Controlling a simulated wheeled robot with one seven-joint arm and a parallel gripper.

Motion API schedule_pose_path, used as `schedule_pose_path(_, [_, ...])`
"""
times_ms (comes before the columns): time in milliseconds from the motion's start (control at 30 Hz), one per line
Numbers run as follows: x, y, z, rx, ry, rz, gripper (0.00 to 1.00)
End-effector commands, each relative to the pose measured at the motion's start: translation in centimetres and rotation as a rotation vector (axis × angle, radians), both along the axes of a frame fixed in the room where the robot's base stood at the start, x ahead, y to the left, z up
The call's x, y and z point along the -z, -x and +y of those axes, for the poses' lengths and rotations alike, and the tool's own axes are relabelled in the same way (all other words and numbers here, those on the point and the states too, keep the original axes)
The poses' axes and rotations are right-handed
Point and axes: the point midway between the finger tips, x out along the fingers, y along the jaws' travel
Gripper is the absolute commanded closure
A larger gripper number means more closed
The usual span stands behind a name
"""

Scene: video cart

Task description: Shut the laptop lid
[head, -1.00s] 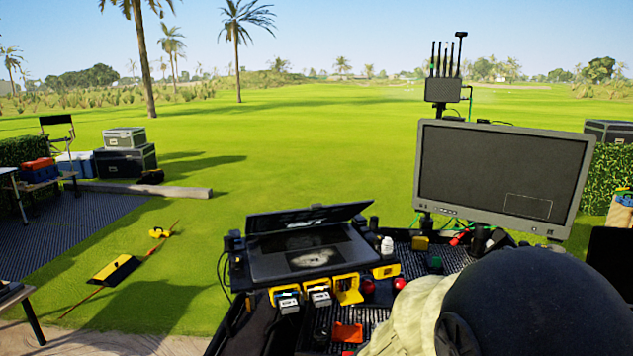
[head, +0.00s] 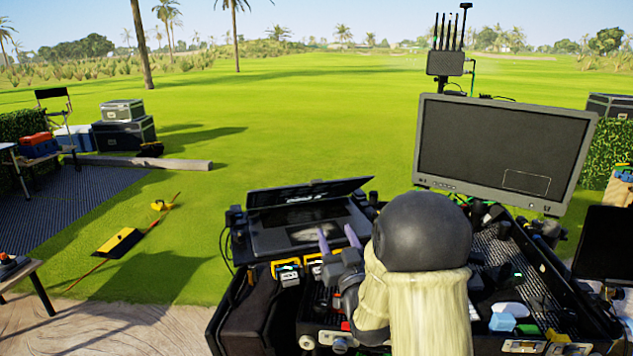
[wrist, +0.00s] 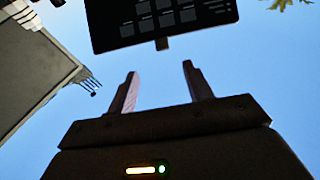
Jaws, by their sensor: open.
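The laptop (head: 275,240) lies on the cart at centre left in the head view. In the wrist view the gripper (wrist: 158,90) shows two spread fingers against the sky. My arm hides the laptop's right front corner and part of the cart.
A large monitor (head: 505,150) stands at the right of the cart, with an antenna box (head: 444,63) behind it. Yellow-framed devices (head: 287,268) line the cart before the laptop. The wrist view shows a dark tiled panel (wrist: 160,35) that I cannot identify. Open grass lies behind.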

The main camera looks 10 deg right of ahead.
Motion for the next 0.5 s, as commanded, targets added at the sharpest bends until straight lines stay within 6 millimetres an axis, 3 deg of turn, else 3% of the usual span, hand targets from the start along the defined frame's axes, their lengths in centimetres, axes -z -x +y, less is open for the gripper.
schedule_pose_path(500, [-0.92, 0.03, -0.03, -0.009, -0.007, -0.070, 0.49])
